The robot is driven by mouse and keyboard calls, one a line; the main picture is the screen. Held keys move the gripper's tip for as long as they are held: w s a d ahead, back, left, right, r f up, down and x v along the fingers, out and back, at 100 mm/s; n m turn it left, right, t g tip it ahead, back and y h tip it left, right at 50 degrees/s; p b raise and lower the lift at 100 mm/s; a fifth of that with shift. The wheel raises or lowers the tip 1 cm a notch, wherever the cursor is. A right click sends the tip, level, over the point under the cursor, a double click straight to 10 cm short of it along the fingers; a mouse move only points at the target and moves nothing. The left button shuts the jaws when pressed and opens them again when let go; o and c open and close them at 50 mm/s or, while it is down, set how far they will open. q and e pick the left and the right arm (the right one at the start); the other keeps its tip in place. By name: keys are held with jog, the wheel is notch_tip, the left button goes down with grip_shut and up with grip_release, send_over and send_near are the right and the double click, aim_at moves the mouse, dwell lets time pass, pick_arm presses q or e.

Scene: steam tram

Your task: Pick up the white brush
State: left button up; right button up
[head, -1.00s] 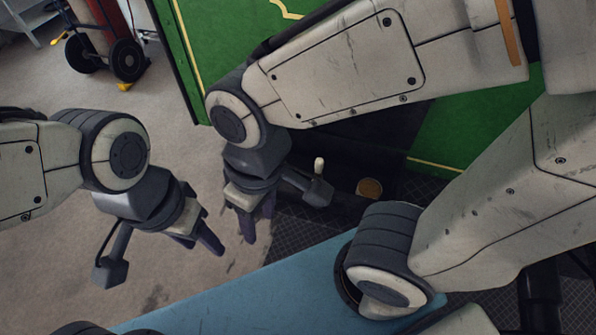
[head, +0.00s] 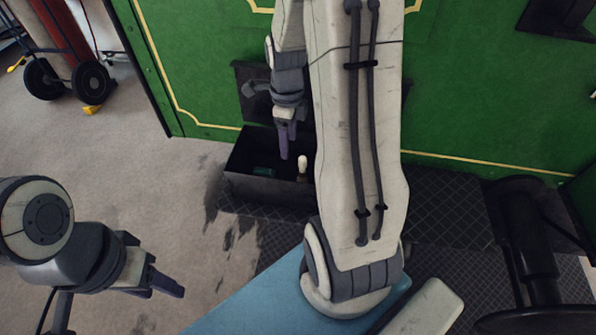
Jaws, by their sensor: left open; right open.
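A white brush (head: 302,165) stands in a dark open box (head: 258,187) at the foot of the green panel. Its pale rounded top shows, with a brownish part below; its lower end is hidden by the box wall. My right gripper (head: 287,145) hangs over the box, fingers down, just left of and above the brush in the picture. It is open and empty; I cannot tell whether it touches anything. My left gripper (head: 165,287) is open and empty at the lower left, over the floor, away from the box.
The green panel (head: 480,100) rises behind. A dark patterned floor plate (head: 440,200) lies right of the box. A hand truck (head: 70,80) stands at upper left. The grey floor (head: 150,200) at left is clear.

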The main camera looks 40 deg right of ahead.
aim_at(302, 167)
jog(key=d+m, duration=0.1)
jog(key=d+f+m, duration=0.1)
jog(key=d+m, duration=0.1)
jog(key=shift+s+d+f, duration=0.2)
jog(key=shift+s+f, duration=0.1)
jog(key=shift+f, duration=0.1)
notch_tip(302, 167, down, 5)
jog(key=shift+d+r, duration=0.15)
jog(key=shift+r, duration=0.05)
jog(key=shift+s+f+p, duration=0.15)
jog(key=shift+f+p, duration=0.5)
jog(key=shift+f, duration=2.2)
grip_shut()
